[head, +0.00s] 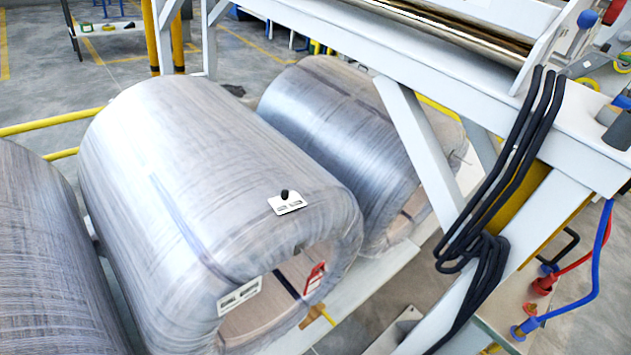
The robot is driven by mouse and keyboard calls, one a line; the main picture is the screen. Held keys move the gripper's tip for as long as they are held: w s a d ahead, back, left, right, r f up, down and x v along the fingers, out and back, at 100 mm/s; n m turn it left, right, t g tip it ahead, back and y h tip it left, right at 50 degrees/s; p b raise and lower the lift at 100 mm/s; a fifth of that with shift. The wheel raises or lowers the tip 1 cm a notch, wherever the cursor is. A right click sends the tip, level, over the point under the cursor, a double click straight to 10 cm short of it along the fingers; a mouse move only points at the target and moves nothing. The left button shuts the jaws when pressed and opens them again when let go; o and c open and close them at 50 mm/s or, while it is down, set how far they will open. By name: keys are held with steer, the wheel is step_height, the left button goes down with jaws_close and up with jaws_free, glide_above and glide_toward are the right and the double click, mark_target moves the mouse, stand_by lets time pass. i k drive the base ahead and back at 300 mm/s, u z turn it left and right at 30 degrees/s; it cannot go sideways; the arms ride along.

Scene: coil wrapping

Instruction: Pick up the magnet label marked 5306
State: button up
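A small white label (293,207) with a black knob (285,194) lies on the upper right side of the middle wrapped coil (190,150). It carries dark marks too small to read, so I cannot tell whether it says 5306. A second white label (239,297) without a knob is on the same coil, near the lower rim of its open end. My gripper is not in view.
Another wrapped coil (320,110) lies behind to the right, and one (50,260) is cut off at the left. A white machine frame (480,95) with hanging black cables (490,215) stands at the right. A red tag (314,278) shows inside the middle coil's opening. Yellow rails (60,123) run behind.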

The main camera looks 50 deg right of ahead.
mark_target(288, 202)
steer(key=z, duration=0.55)
steer(key=i, duration=1.2)
steer(key=z, duration=0.65)
steer(key=k, duration=0.75)
steer(key=z, duration=0.15)
steer(key=i, duration=0.8)
steer(key=u, duration=0.1)
